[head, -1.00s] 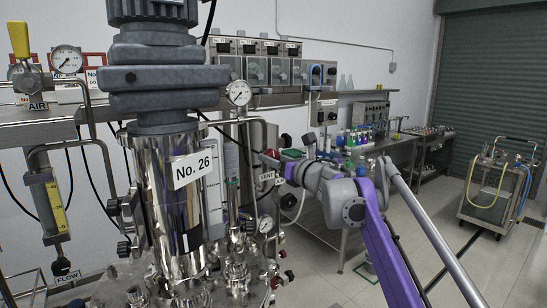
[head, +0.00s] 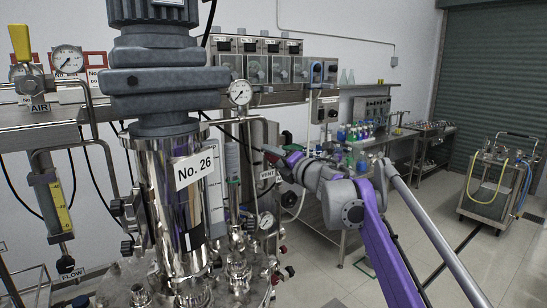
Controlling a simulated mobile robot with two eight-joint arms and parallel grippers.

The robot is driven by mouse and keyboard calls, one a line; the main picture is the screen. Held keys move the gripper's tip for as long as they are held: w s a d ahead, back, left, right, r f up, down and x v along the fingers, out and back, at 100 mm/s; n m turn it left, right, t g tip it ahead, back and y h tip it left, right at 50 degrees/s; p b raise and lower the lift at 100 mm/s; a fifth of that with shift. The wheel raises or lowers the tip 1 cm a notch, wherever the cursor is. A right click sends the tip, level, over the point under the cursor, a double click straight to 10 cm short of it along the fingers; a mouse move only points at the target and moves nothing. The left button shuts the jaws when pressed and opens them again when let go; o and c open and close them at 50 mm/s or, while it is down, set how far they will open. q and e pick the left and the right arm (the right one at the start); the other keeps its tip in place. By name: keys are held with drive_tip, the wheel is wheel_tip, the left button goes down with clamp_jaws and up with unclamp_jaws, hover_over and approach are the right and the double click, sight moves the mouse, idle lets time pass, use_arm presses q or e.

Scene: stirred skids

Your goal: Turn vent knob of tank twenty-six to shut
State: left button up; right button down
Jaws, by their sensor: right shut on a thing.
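Tank twenty-six is a shiny metal vessel (head: 160,205) with a "No. 26" label (head: 195,168) and a grey motor drive on top, left of centre in the head view. A small tag reading "VENT" (head: 267,175) hangs on the pipework to its right. My right arm reaches in from the lower right, and my right gripper (head: 275,155) is at the vent pipe just above the tag. It is shut on the vent knob, which is mostly hidden by the jaws; a bit of red shows there. I cannot read the knob's position. My left gripper is not in view.
A pressure gauge (head: 240,92) sits above the vent pipe. Pipes and a rack rail run behind the tank. A bench (head: 345,150) with coloured bottles stands behind my right arm. A cart (head: 497,185) stands at the right, with free floor before it.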

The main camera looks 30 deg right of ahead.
drive_tip(key=m, duration=0.4)
drive_tip(key=shift+m, duration=0.4)
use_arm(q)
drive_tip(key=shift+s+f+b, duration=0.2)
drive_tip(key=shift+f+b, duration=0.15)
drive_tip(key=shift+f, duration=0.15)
use_arm(e)
drive_tip(key=shift+r+m, duration=0.15)
drive_tip(key=shift+m, duration=2.35)
drive_tip(key=shift+c, duration=1.6)
unclamp_jaws()
drive_tip(key=shift+s, duration=0.1)
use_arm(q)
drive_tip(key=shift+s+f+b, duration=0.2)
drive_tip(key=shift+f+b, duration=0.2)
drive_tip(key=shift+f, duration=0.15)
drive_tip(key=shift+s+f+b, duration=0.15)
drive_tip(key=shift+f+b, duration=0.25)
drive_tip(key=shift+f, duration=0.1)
use_arm(e)
drive_tip(key=s, duration=1)
drive_tip(key=shift+s+d, duration=0.35)
drive_tip(key=shift+d, duration=0.05)
